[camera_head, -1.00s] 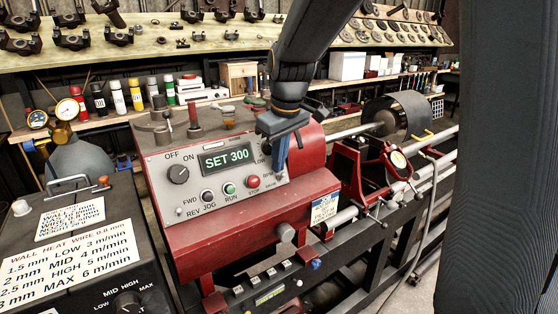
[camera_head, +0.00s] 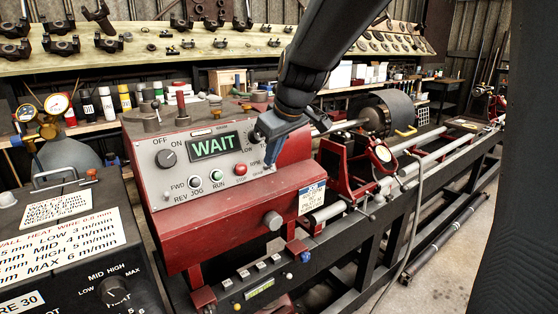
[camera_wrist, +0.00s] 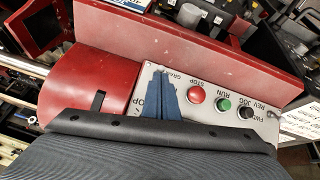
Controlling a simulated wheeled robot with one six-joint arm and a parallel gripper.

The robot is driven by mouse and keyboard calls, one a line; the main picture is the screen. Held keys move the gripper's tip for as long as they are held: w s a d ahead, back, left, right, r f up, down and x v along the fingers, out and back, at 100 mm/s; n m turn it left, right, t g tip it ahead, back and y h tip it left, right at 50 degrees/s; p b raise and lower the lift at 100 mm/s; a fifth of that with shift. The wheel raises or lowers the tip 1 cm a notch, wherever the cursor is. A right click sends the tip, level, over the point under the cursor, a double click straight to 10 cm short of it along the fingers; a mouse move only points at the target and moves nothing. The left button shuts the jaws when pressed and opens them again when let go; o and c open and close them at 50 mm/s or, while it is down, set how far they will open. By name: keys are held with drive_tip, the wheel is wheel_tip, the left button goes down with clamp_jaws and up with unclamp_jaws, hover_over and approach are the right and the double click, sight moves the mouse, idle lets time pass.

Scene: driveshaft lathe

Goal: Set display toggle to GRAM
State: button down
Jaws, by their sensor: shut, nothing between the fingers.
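The red lathe headstock carries a grey control panel (camera_head: 178,185) with a lit display (camera_head: 215,145) reading WAIT. My gripper (camera_head: 272,160) is at the panel's right end, its blue fingers shut and empty, pointing down close to the panel face. In the wrist view my gripper (camera_wrist: 163,90) covers the panel (camera_wrist: 215,112) beside a partly hidden label that seems to read GRAM. I cannot make out the display toggle or its position; my gripper hides that area. Whether the fingertips touch the panel, I cannot tell.
Close by on the panel are the red STOP button (camera_head: 241,169), green RUN button (camera_head: 217,175) and a black OFF/ON knob (camera_head: 167,158). A black heat-wire box (camera_head: 113,290) stands at the left. The red lathe carriage (camera_head: 345,165) is at the right.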

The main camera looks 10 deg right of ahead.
drive_tip(key=shift+s+f+b, duration=0.35)
drive_tip(key=shift+f+b, duration=0.15)
drive_tip(key=shift+b, duration=0.05)
drive_tip(key=shift+s+d, duration=0.15)
drive_tip(key=shift+s+d, duration=0.2)
drive_tip(key=shift+s, duration=0.45)
